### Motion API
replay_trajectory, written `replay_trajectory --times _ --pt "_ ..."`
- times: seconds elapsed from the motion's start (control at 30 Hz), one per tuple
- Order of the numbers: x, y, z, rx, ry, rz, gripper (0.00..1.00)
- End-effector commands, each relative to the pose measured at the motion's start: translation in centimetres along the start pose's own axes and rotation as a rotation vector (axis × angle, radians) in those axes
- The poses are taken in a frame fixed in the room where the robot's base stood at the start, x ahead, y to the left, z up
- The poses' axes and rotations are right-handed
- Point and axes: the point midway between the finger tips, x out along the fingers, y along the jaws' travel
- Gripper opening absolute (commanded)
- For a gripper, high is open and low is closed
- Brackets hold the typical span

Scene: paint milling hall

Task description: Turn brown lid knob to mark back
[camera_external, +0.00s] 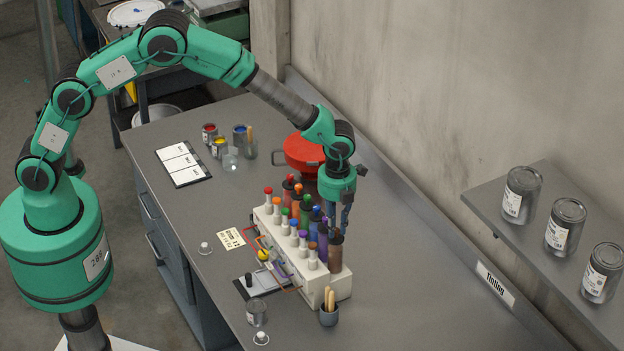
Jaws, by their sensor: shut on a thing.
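A cream rack (328,287) on the grey bench holds a back row of coloured bottles and a front row of pale ones with coloured tops. The brown bottle (335,260) stands at the near right end of the back row, with its brown lid knob (336,239) on top. My gripper (337,231) points down over this bottle, its fingers closed on the knob. The fingers partly cover the knob. Any mark on it is too small to make out. A smaller pale bottle with a brown top (312,252) stands in front.
A red pot (302,152) stands behind the rack. A grey cup with wooden sticks (328,314) stands close to its near end. A glass jar (256,313) and small paint tins (209,133) are on the bench. Grey cans (566,226) stand on the right shelf. The bench right of the rack is clear.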

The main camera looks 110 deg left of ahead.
Motion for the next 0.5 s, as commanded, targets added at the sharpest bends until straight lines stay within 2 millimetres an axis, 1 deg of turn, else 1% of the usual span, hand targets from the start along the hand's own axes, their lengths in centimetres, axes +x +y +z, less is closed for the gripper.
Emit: replay_trajectory --times 0.5 --pt "-0.11 -0.13 0.23 -0.457 -0.001 -0.006 0.00"
